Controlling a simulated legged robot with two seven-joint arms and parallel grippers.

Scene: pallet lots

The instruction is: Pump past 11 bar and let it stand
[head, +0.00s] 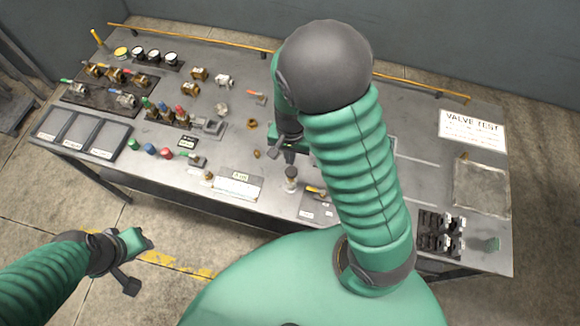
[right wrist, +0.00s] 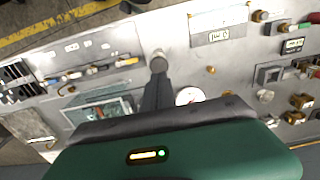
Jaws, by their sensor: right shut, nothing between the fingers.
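My right gripper (head: 289,156) is above the front middle of the bench, partly behind my own arm. In the right wrist view its fingers (right wrist: 157,82) are together and empty. A short upright post with a dark round cap (head: 291,174) stands just below it; the cap (right wrist: 158,62) shows at the fingertips, but I cannot tell whether they touch. A white round gauge (right wrist: 189,96) is beside the fingers, partly covered by my gripper; its reading is too small to tell. My left gripper (head: 136,264) hangs off the bench's front left, apart from everything; its jaw state is unclear.
The grey bench (head: 330,82) holds several brass valves (head: 116,74) and small gauges (head: 155,56) at left. Three grey trays (head: 82,133) sit at the front left. A "VALVE TEST" sign (head: 472,130) and black clips (head: 440,232) are at right. A yellow rail (head: 200,40) runs behind.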

